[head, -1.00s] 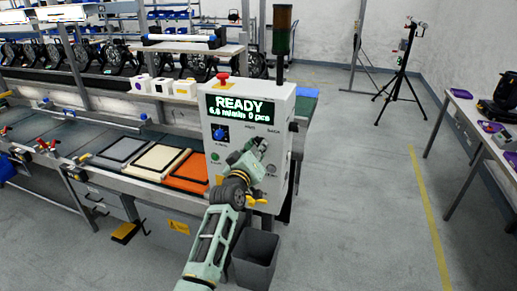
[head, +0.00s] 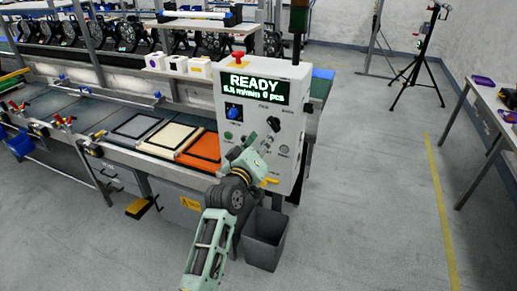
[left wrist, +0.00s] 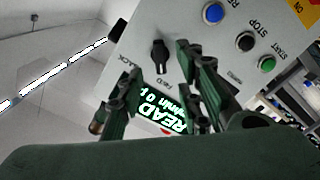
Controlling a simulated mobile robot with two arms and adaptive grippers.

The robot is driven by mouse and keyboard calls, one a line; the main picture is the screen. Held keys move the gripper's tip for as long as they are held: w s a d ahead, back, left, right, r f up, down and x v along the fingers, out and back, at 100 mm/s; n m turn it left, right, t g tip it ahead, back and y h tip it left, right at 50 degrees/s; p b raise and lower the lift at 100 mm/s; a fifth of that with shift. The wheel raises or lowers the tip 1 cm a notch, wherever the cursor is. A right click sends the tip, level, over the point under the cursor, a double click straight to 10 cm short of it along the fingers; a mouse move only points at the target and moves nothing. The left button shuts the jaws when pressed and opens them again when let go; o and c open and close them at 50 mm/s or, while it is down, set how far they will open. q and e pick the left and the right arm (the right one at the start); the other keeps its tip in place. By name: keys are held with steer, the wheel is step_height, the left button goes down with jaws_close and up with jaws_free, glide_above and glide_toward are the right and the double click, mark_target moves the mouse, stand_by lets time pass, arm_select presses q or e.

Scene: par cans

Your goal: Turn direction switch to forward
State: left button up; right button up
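The grey control box (head: 262,190) stands at the end of the conveyor bench, its display reading READY. My right gripper is not in view.
A red stop button (head: 239,56) tops the box. Blue, black and green buttons (left wrist: 266,64) lie right of the switch in the wrist view. A grey bin (head: 265,238) stands below the box. Black, cream and orange trays (head: 199,148) lie left.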

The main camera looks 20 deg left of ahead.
arm_select(q)
steer(key=s, duration=0.3)
steer(key=shift+s, duration=0.4)
steer(key=s+d+f+m+g+b, duration=0.1)
steer(key=s+f+m+g, duration=0.35)
steer(key=f, duration=1.15)
steer(key=s+d+f+n+g+b, duration=0.15)
steer(key=s+f, duration=0.55)
steer(key=f, duration=0.8)
steer(key=s+d+f+m+g+b, duration=0.1)
steer(key=s+f+m+g, duration=0.35)
steer(key=f, duration=1.15)
steer(key=s+a+f+g+b, duration=0.1)
steer(key=s+f, duration=0.7)
steer(key=s, duration=0.3)
steer(key=s+f+g+b, duration=0.1)
steer(key=s+f+g, duration=0.1)
steer(key=s+f, duration=0.75)
steer(key=s+a+f+m+g, duration=0.1)
steer(key=s+f, duration=0.1)
steer(key=s, duration=0.9)
steer(key=s+a+f+m+g, duration=0.1)
steer(key=s+a+f+g, duration=0.1)
steer(key=s, duration=0.8)
steer(key=shift+s+f+m+y+b, duration=0.3)
steer(key=shift+s+f+m, duration=0.05)
steer(key=shift+f, duration=0.3)
steer(key=shift+a+g, duration=0.1)
steer(key=shift+g, duration=0.15)
